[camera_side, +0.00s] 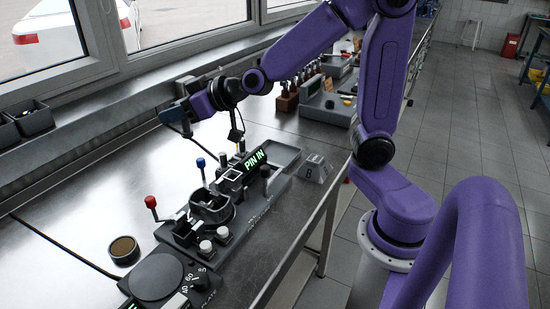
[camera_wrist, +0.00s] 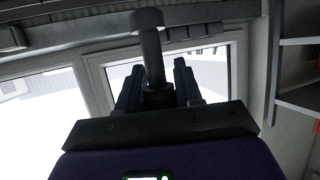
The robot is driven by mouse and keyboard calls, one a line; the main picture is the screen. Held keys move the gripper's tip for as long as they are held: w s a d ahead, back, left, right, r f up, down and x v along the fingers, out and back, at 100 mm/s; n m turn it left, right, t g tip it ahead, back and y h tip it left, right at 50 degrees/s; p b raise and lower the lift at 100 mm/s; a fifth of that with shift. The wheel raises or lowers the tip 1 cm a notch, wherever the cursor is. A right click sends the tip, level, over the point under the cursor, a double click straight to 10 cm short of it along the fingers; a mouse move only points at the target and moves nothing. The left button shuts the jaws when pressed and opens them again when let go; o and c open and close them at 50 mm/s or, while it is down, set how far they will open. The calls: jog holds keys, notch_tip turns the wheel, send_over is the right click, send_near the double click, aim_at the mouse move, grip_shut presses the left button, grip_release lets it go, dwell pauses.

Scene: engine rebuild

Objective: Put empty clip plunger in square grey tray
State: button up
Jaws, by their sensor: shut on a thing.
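My gripper (camera_side: 174,113) is raised at the left, above the bench and near the window ledge. In the wrist view my gripper (camera_wrist: 158,76) has its two blue-grey fingers closed on a dark plunger-like part (camera_wrist: 150,45), with a shaft and a wider rounded head. I take it for the clip plunger; whether it is empty cannot be told. In the side view it is too small to make out clearly. A shallow grey tray (camera_side: 287,152) lies on the bench beside the fixture, to the right of and lower than my gripper.
A round dish (camera_side: 124,250) and a turntable (camera_side: 155,276) are in front. Grey bins (camera_side: 32,118) sit on the ledge. Bare bench lies left of the fixture.

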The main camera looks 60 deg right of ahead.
jog(key=w+d+f+n+y, duration=0.25)
jog(key=w+d, duration=0.25)
jog(key=d, duration=0.7)
jog(key=n+g+y, duration=0.1)
jog(key=g+y, duration=0.1)
send_over(270, 158)
notch_tip(270, 158, down, 11)
jog(key=shift+h, duration=0.45)
jog(key=shift+w+f, duration=0.1)
jog(key=shift+f, duration=3.7)
jog(key=o, duration=1)
jog(key=shift+f, duration=0.15)
jog(key=shift+o, duration=0.2)
